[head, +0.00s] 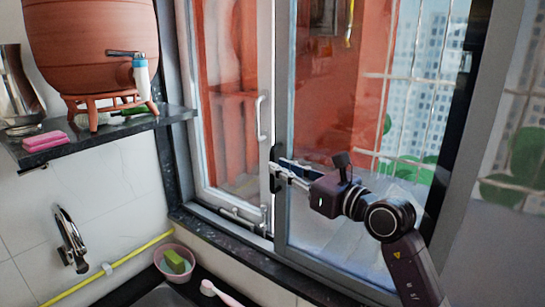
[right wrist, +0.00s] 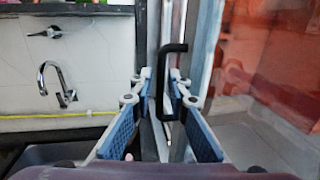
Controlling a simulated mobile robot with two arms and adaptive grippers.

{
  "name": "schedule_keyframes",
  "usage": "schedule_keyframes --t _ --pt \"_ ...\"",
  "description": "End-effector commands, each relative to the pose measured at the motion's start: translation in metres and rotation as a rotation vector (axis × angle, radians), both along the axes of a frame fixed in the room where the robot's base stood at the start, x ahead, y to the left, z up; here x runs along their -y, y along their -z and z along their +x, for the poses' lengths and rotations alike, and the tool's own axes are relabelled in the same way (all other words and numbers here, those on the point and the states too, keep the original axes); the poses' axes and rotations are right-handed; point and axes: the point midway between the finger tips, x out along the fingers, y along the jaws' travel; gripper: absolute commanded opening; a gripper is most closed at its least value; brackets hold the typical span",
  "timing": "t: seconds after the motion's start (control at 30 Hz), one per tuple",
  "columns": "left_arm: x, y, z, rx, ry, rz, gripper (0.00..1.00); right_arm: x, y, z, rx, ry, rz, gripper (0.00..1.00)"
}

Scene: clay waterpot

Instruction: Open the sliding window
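The sliding window has a left pane with a white frame and a right pane (head: 330,110) with a grey frame. A black handle (head: 274,156) is on the upright frame between the panes; in the right wrist view it is a black bracket (right wrist: 160,95). My right gripper (head: 277,171) is at this handle, coming from the right. In the right wrist view its blue-padded fingers (right wrist: 160,80) stand apart, one on each side of the handle's upright bar, with a gap showing. Its fingertips partly hide the handle in the head view. My left gripper is not in view.
A white handle (head: 262,117) is on the left pane. A clay waterpot (head: 92,45) stands on a dark shelf (head: 100,135) at left, with a pink soap. Below are a tap (head: 70,240), a pink bowl (head: 172,276) with a green sponge, and a sink.

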Motion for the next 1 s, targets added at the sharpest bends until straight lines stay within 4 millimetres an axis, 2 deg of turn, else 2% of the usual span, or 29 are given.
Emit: schedule_keyframes --t 0.03,0.17,0.4,0.5,0.6,0.77,1.0 --pt "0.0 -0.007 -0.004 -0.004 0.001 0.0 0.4 -0.007 -0.004 0.006 -0.003 -0.001 0.003 0.16" --pt "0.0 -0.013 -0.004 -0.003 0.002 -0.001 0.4 -0.018 -0.002 0.019 -0.003 -0.001 0.003 0.16" --pt "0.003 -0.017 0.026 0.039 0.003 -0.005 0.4 -0.025 0.001 0.027 -0.003 0.0 0.002 0.16" --pt "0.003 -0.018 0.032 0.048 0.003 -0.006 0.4 -0.025 0.001 0.027 -0.001 0.0 0.001 0.16" --pt "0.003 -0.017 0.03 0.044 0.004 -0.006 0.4 -0.025 0.001 0.027 -0.002 -0.001 0.002 0.16" --pt "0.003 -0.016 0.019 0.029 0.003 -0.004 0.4 -0.025 0.001 0.027 -0.002 -0.001 0.002 0.0" --pt "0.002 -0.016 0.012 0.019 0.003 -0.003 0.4 -0.025 0.001 0.027 -0.002 0.0 0.002 0.0"
